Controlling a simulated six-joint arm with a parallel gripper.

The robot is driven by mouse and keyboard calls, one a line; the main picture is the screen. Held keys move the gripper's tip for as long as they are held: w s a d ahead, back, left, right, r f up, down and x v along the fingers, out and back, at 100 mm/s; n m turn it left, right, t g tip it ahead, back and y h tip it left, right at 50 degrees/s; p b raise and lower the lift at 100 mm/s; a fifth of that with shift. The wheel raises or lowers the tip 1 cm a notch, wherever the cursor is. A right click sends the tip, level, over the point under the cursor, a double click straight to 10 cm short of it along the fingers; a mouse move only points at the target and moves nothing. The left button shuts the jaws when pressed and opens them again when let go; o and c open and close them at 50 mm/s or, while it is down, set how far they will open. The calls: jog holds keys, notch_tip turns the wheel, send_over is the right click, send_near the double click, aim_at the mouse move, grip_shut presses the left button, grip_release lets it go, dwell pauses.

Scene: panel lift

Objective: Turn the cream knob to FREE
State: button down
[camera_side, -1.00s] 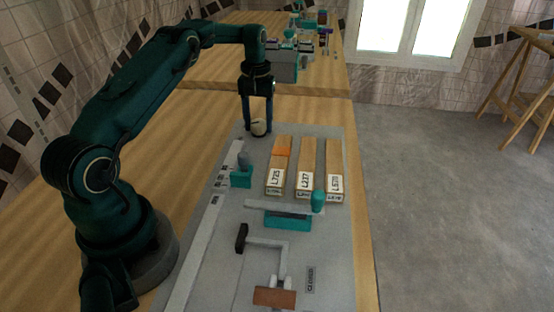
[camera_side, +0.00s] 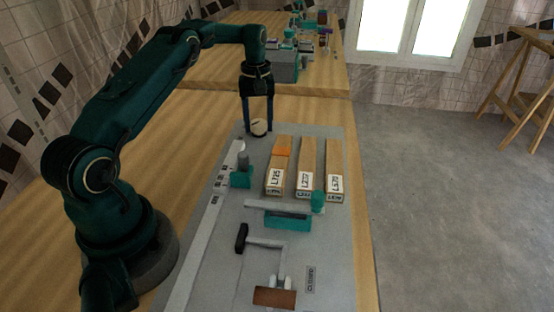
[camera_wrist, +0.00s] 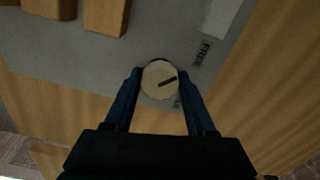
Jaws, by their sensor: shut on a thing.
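The cream knob (camera_side: 259,127) sits at the far end of the grey panel (camera_side: 225,265). My gripper (camera_side: 258,129) points straight down over it, and its two fingers are shut on the knob. In the wrist view the round knob (camera_wrist: 160,80) lies between the blue fingertips (camera_wrist: 159,82). A dark pointer line on its face slants slightly up to the right. A FREE label (camera_wrist: 202,54) is on the panel to the upper right of the knob. Part of another label shows just below right of the knob, mostly hidden by a finger.
Several wooden blocks stand near the knob, labelled L725 (camera_side: 275,178), L237 (camera_side: 304,180) and L670 (camera_side: 335,183). A teal slider (camera_side: 241,178), a teal handle (camera_side: 288,221) and a crank lever (camera_side: 265,243) lie nearer the camera. A grey box (camera_side: 285,68) stands behind.

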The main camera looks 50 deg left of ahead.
aim_at(259, 122)
jog(key=shift+c, duration=1.2)
grip_release()
jog(key=shift+r, duration=2.6)
